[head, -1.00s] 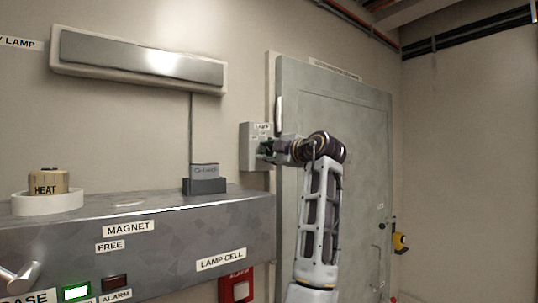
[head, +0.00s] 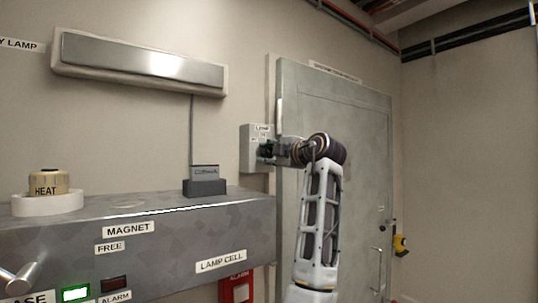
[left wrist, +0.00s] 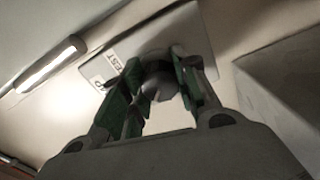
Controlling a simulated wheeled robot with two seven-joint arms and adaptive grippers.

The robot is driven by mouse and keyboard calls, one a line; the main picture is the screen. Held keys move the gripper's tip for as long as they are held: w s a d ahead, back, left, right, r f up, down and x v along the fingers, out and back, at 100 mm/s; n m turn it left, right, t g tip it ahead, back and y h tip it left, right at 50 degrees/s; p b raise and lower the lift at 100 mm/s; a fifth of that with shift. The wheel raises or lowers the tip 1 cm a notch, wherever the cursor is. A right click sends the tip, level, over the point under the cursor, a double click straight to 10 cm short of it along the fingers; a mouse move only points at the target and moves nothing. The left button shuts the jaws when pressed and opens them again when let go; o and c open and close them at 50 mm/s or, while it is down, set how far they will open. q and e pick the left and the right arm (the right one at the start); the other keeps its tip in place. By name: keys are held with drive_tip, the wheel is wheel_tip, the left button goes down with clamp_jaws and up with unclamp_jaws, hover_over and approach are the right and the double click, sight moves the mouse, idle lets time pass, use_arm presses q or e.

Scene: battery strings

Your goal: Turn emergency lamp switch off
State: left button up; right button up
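The emergency lamp switch is a grey box (head: 248,148) on the wall, left of the door, with a small label reading LAMP. My left gripper (head: 266,151) is at its front, with the arm reaching in from the right side of the box. In the left wrist view a round grey knob (left wrist: 158,80) sits between the green finger pads of my left gripper (left wrist: 160,84), which look closed against its sides. The box's label (left wrist: 108,68) shows beside them, partly covered. The knob's pointing direction is hard to read. My right gripper is not in view.
A long lamp fixture (head: 140,63) hangs on the wall at upper left. Below it a metal cabinet (head: 170,225) bears a HEAT pot (head: 48,184) and a small dark block (head: 204,187). A closed grey door (head: 350,140) stands close behind my left arm.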

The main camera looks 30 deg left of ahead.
use_arm(q)
drive_tip(key=shift+d+f, duration=0.1)
drive_tip(key=shift+f, duration=0.05)
drive_tip(key=shift+o, duration=0.4)
drive_tip(key=shift+d, duration=0.15)
drive_tip(key=shift+s+d, duration=0.15)
drive_tip(key=shift+d, duration=0.05)
drive_tip(key=v, duration=1.1)
